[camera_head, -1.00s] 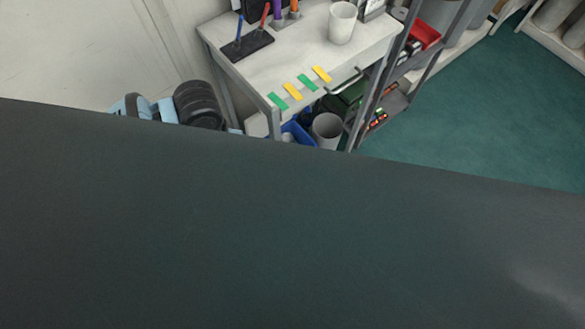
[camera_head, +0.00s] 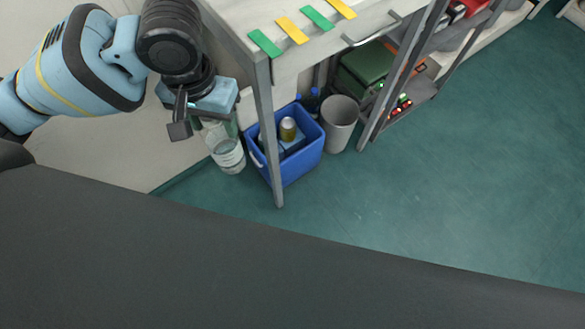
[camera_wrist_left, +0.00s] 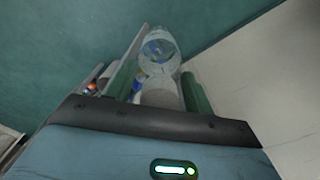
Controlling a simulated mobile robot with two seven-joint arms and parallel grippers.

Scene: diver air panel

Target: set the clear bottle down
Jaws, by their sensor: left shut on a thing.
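My left gripper (camera_head: 198,122) comes in from the left in the head view, beside the table's near leg, and points down. It is shut on the clear bottle (camera_head: 229,154), whose lower part with a pale label shows below the gripper. In the left wrist view the clear bottle (camera_wrist_left: 160,52) stands out beyond the fingers (camera_wrist_left: 158,98), which have green pads on both sides of it. Whether the bottle touches the floor cannot be told. My right gripper is not in view.
A blue crate (camera_head: 303,165) holding a can (camera_head: 288,128) stands right of the bottle, under the table (camera_head: 262,62). A grey bin (camera_head: 339,124) stands beyond it. The table leg (camera_head: 268,150) is close. Green floor (camera_head: 430,190) is open to the right.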

